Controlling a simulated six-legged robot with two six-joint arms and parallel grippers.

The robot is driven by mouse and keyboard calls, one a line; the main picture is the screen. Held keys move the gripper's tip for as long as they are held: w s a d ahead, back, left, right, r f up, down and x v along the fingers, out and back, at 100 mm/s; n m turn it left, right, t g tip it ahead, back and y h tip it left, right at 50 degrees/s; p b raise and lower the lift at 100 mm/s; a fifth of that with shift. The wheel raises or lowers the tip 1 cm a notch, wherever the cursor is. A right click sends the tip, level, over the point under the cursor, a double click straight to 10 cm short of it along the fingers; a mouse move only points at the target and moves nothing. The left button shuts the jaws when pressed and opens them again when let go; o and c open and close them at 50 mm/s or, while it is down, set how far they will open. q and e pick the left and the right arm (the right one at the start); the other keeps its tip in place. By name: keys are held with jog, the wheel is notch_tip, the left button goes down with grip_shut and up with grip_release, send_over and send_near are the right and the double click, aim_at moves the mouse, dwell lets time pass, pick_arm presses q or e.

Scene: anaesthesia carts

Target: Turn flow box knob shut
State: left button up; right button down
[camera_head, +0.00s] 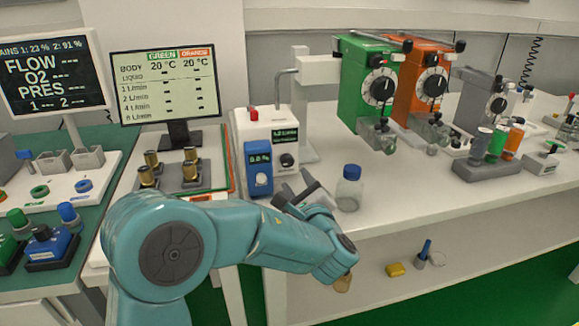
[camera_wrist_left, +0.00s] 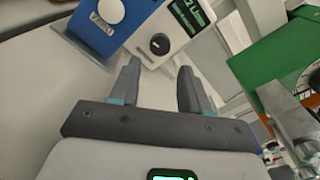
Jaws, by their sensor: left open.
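The flow box (camera_head: 268,125) is a white box on the bench with a small green-lit display. Its black round knob (camera_head: 286,160) is low on the front face. In the left wrist view the knob (camera_wrist_left: 159,43) shows just beyond the fingertips, with a pale mark on it. My left gripper (camera_wrist_left: 159,75) is open, its two grey fingers apart with nothing between them. It points at the knob from a short distance and seems not to touch it. In the head view the gripper (camera_head: 303,190) is in front of the box, partly hidden by my wrist. My right gripper is out of view.
A blue unit (camera_head: 259,168) with a white knob adjoins the flow box on the left. A clear bottle with a blue cap (camera_head: 349,188) stands close right of my gripper. Green (camera_head: 365,85) and orange (camera_head: 424,80) vaporizers are behind. A monitor (camera_head: 165,85) stands left.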

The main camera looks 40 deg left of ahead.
aim_at(288, 163)
pick_arm(q)
jog(key=x, duration=0.7)
jog(key=shift+w+a, duration=0.15)
jog(key=shift+w, duration=0.05)
jog(key=c, duration=0.8)
